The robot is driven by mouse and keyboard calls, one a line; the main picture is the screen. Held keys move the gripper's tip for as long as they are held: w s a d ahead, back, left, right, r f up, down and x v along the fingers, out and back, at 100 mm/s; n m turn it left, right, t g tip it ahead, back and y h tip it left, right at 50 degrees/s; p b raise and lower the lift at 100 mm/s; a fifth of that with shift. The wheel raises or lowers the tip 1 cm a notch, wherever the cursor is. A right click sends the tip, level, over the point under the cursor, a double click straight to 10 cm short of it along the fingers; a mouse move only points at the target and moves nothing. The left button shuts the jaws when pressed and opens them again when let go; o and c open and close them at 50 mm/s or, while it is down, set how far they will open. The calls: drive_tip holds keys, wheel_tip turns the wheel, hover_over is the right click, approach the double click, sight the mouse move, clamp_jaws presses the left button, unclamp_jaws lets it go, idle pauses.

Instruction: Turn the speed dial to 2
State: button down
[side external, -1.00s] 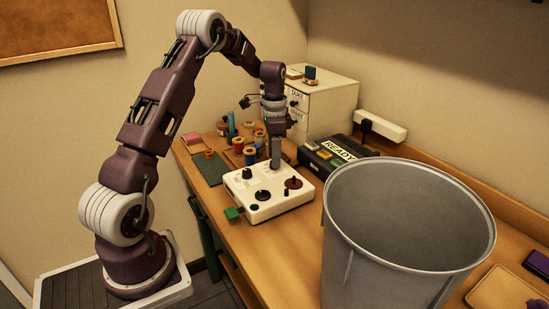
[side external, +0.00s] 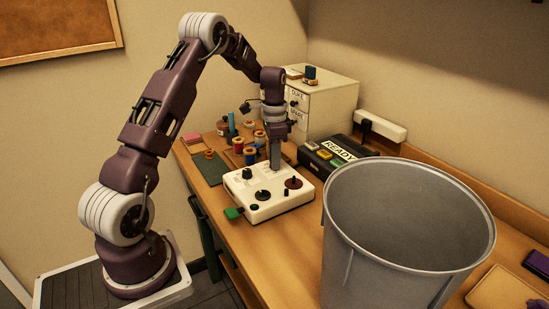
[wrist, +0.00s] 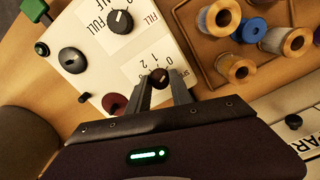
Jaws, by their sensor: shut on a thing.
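The speed dial (wrist: 160,77) is a small dark round knob at the edge of the white control box (side external: 250,212). In the wrist view the printed numbers 0, 1 and 2 lie beside it, partly covered by a finger. My gripper (wrist: 161,82) has one finger on each side of the dial and is shut on it. In the side view my gripper (side external: 276,165) points straight down at the box's far edge and hides the dial. I cannot tell which number the dial points at.
The box also carries a fill dial (wrist: 120,21), a black knob (wrist: 72,60) and a dark red knob (wrist: 114,104). Thread spools (wrist: 235,68) stand close by in a tray. A READY box (side external: 335,152), a drawer cabinet (side external: 325,105) and a large grey bin (side external: 400,270) surround it.

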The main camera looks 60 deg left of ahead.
drive_tip(key=n, duration=0.3)
drive_tip(key=shift+n, duration=0.4)
drive_tip(key=n, duration=0.4)
drive_tip(key=shift+n, duration=0.3)
drive_tip(key=n, duration=0.4)
drive_tip(key=shift+n, duration=0.3)
drive_tip(key=shift+r+n, duration=0.1)
drive_tip(key=shift+n, duration=2)
drive_tip(key=c, duration=1.1)
unclamp_jaws()
drive_tip(key=shift+c, duration=0.2)
